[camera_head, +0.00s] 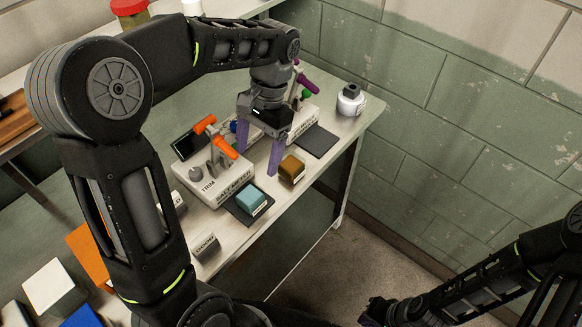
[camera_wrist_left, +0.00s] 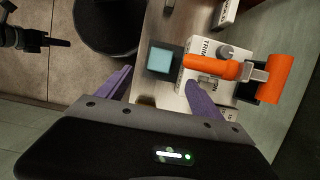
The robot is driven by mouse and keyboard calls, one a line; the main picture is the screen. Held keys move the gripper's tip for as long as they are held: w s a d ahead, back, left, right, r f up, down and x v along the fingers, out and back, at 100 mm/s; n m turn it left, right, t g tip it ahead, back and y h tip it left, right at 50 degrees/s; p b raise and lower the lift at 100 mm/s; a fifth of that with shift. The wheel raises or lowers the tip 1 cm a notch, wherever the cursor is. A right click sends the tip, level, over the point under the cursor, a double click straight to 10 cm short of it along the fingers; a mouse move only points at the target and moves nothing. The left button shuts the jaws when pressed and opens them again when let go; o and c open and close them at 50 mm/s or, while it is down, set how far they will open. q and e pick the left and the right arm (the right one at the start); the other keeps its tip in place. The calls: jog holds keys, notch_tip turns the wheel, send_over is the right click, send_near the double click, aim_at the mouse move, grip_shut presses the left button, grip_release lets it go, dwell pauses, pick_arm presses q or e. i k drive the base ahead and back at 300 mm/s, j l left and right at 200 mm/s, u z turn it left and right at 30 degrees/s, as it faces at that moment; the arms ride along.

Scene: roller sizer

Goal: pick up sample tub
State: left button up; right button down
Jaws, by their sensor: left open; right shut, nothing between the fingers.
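My right gripper (camera_head: 374,312) is shut and empty, low at the right.
An orange lever (camera_head: 219,139) rises from the trim unit close to my left gripper. The bench's front edge (camera_head: 290,217) is near the tubs; open floor lies beyond.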

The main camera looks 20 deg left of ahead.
aim_at(293, 166)
jog(key=i+l+u, duration=0.2)
jog(key=l, duration=0.15)
jog(key=i+l+u, duration=0.2)
jog(key=l, duration=0.2)
jog(key=i+l+u, duration=0.2)
jog(key=l, duration=0.2)
jog(key=k, duration=0.05)
